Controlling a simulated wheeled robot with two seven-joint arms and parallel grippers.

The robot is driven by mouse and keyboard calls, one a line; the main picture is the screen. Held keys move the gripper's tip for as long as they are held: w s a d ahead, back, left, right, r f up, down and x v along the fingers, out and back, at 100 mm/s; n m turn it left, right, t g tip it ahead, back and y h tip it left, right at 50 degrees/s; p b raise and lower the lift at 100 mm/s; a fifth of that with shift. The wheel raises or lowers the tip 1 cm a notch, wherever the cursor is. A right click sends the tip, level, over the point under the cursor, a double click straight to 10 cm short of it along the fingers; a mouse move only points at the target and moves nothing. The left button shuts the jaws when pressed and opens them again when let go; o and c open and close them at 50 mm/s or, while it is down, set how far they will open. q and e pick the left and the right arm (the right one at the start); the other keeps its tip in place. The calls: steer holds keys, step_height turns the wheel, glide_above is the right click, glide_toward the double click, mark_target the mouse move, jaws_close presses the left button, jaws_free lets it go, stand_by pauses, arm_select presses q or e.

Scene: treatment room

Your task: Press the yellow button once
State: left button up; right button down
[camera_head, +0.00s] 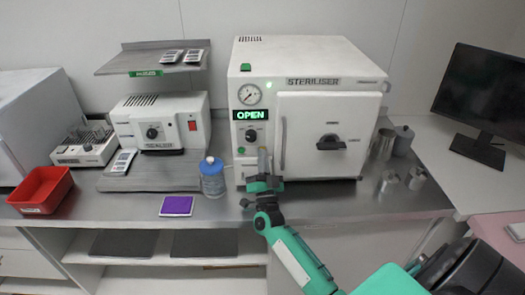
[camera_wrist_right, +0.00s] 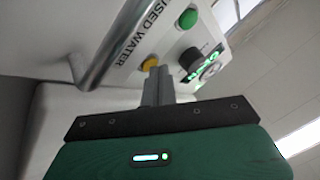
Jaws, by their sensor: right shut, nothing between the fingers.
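The white steriliser (camera_head: 350,62) stands on the counter with its door shut and its display reading OPEN. The yellow button (camera_wrist_right: 149,62) shows in the right wrist view on its front panel, beside a black knob (camera_wrist_right: 190,59) and the words USED WATER. My right gripper (camera_head: 263,156) is shut and empty, in front of the lower left of the panel. In the wrist view its fingertips (camera_wrist_right: 156,72) are right by the yellow button and overlap its lower edge; I cannot tell if they touch. In the head view the gripper hides the button. My left gripper is out of view.
A green button (camera_wrist_right: 188,18) is also on the panel. A metal door handle (camera_head: 283,133) stands just right of the gripper. A blue-grey bottle (camera_head: 212,180) is close on the left. Metal cups (camera_head: 389,181) are at the right. A purple pad (camera_head: 176,206) lies at the counter's front.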

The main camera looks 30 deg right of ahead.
steer(key=shift+s+a, duration=0.4)
steer(key=shift+s, duration=0.2)
steer(key=s+a, duration=0.1)
steer(key=s+p, duration=0.1)
steer(key=s, duration=0.1)
steer(key=s+a+p, duration=0.1)
steer(key=shift+s+a, duration=0.15)
steer(key=shift+a, duration=0.15)
stand_by(0.8)
